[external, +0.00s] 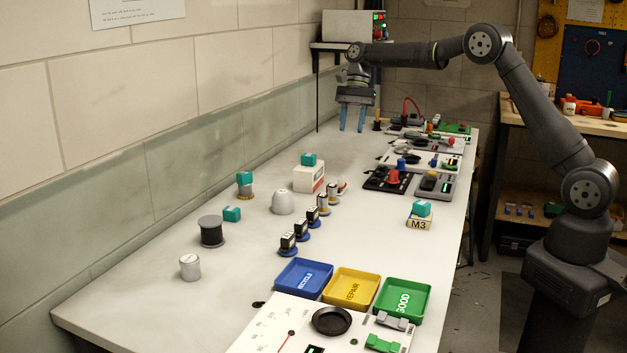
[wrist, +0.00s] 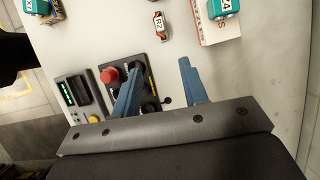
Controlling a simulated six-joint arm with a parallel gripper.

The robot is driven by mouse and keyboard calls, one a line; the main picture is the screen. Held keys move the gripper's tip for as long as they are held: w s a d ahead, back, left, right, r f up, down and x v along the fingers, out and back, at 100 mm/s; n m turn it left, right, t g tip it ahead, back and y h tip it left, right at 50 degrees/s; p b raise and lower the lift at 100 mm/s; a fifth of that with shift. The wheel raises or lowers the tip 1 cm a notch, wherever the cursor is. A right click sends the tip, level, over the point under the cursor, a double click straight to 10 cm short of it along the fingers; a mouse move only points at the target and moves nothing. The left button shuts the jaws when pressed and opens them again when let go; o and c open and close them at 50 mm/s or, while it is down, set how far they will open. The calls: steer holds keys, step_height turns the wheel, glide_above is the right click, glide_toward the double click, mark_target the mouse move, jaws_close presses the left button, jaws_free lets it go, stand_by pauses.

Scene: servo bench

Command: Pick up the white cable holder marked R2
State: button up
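The small holder marked R2 (wrist: 159,26) shows in the wrist view near the top centre, with a white label face and orange-brown edges. It stands on the pale bench, beyond my fingertips and apart from them. In the external view it seems to be the small white and reddish piece (external: 342,187) at the far end of a row of similar pieces, but its mark is too small to read there. My gripper (external: 352,122) is high above the far part of the bench, pointing down. Its blue fingers (wrist: 160,76) are apart with nothing between them.
A white box (external: 308,177) bearing a teal block (external: 308,159) stands close to the row. A black panel with a red knob (external: 393,178) lies to its right. Blue (external: 304,277), yellow (external: 351,288) and green (external: 402,298) trays are at the near end. The left wall borders the bench.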

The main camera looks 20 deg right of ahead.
glide_toward(342, 178)
step_height(342, 178, down, 5)
steer(key=shift+s+a+r, duration=0.1)
steer(key=shift+s, duration=0.05)
steer(key=shift+x, duration=2.7)
steer(key=shift+a+r, duration=0.1)
steer(key=shift+a, duration=0.1)
jaws_close()
